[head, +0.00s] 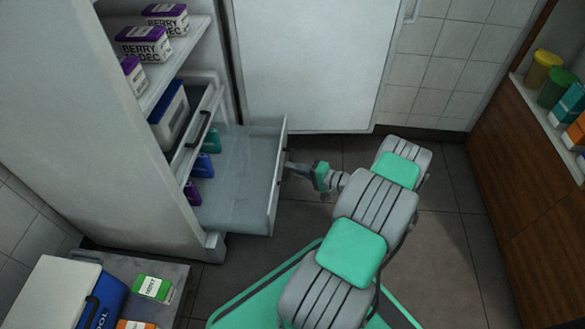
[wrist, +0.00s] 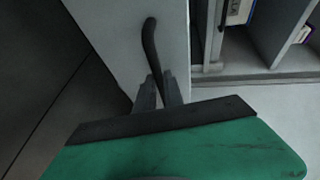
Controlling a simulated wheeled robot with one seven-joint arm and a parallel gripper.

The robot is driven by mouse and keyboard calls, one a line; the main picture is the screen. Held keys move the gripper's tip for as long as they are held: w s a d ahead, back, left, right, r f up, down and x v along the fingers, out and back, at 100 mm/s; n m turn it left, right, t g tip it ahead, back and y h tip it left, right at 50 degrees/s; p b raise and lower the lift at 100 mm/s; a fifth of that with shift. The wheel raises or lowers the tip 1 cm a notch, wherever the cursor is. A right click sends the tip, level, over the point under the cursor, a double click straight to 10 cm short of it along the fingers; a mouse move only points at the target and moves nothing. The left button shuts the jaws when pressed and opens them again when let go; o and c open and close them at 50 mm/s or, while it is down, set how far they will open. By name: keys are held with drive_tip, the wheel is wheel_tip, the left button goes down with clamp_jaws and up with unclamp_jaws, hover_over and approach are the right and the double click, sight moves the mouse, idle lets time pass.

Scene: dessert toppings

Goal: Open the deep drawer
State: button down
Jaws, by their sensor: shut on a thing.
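The deep drawer (head: 236,208) is pulled well out of the lower part of the fridge in the head view. Several small coloured packs, teal, blue and purple, lie in its back part, and its front floor is bare. My gripper (head: 290,167) is at the outer face of the drawer front. In the wrist view, my gripper (wrist: 158,92) is shut on the lower end of the dark curved handle (wrist: 150,42). The pale drawer front (wrist: 118,28) lies behind the fingers. In the head view the handle is hidden behind the drawer front.
The open fridge door (head: 305,65) stands at the back. A shallower drawer (head: 205,118) sits above the deep one. A cart (head: 175,275) with a cooler stands front left. A wooden counter (head: 530,170) is right. Dark floor lies open between.

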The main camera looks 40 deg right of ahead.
drive_tip(key=shift+s+d, duration=0.4)
drive_tip(key=shift+d, duration=0.1)
drive_tip(key=c, duration=1.5)
unclamp_jaws()
drive_tip(key=shift+o, duration=0.2)
drive_tip(key=p+v, duration=0.2)
drive_tip(key=v, duration=0.5)
drive_tip(key=shift+s+d, duration=0.15)
drive_tip(key=shift+s, duration=0.2)
